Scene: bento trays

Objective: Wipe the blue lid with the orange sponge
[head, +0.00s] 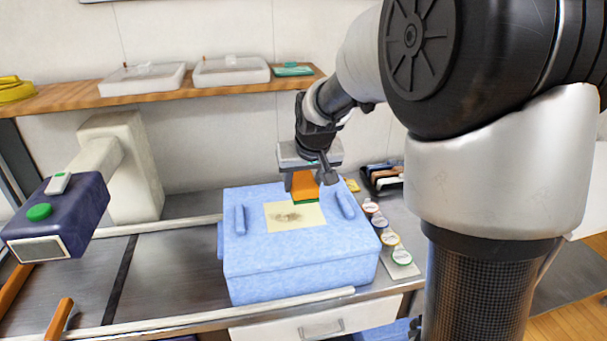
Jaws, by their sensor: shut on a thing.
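The blue lid (262,246) tops a blue box on the counter, with two raised blue handles. A pale yellow patch (304,209) with a dark smudge lies on the middle of the lid. My gripper (305,181) is shut on the orange sponge (305,187), which has a green lower edge. The sponge is at the back right part of the yellow patch, right of the smudge. I cannot tell whether it touches the lid. The gripper's fingers partly hide the sponge's sides.
Several small round-lidded jars (389,238) stand in a row right of the box. A dark tray (382,178) with items lies behind them. A purple and cream machine (62,212) stands at left. A wooden shelf (220,86) with clear-lidded containers runs along the wall.

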